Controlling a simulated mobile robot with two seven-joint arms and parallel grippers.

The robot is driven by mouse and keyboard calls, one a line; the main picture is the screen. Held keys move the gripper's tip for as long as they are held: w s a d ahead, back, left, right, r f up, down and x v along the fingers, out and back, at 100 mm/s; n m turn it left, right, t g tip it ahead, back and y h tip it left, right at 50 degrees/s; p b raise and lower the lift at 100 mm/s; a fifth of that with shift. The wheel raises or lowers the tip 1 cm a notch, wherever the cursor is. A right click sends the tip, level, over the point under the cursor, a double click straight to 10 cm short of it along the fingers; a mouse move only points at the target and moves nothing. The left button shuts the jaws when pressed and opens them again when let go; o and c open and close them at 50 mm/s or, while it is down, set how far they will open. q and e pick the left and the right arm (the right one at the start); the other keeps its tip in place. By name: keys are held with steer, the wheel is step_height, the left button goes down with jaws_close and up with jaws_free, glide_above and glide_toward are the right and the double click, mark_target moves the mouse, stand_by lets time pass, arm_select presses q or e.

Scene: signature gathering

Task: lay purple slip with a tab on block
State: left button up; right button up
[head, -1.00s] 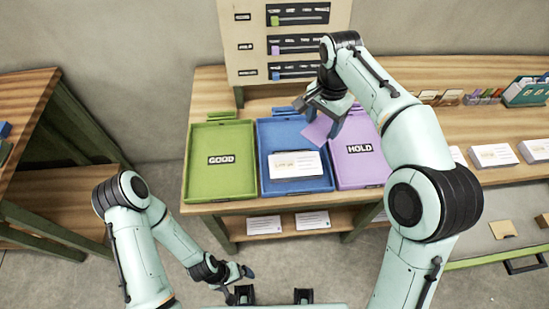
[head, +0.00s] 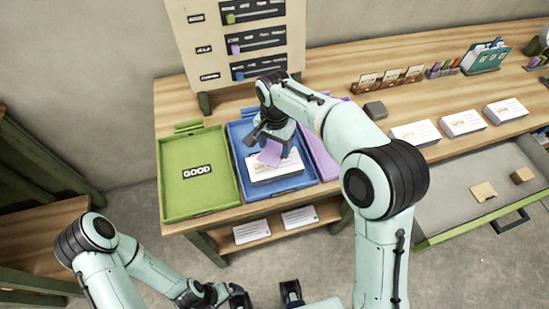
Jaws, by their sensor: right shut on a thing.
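A purple slip (head: 269,154) is in my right gripper (head: 271,142), which is shut on it over the blue tray (head: 238,135). The slip hangs tilted above a white card block (head: 276,170) lying in that tray. I cannot tell whether the slip touches the block. A tab on the slip cannot be made out. My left gripper (head: 236,297) is low at the bottom of the view, away from the table, and its jaw opening is unclear.
A green tray marked GOOD (head: 217,201) is at the left. A purple tray (head: 322,158) is at the right, partly hidden by my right arm. A small dark block (head: 375,110) and white card stacks (head: 462,123) stand further right. A slider board (head: 237,45) rises behind.

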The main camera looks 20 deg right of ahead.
mark_target(275, 157)
step_height(275, 157, down, 6)
steer(key=shift+f+b, duration=0.25)
steer(key=shift+b, duration=0.1)
steer(key=shift+f, duration=0.2)
steer(key=o, duration=1)
steer(key=shift+r, duration=0.15)
step_height(275, 157, up, 12)
steer(key=shift+r+p, duration=0.1)
steer(key=shift+p, duration=0.75)
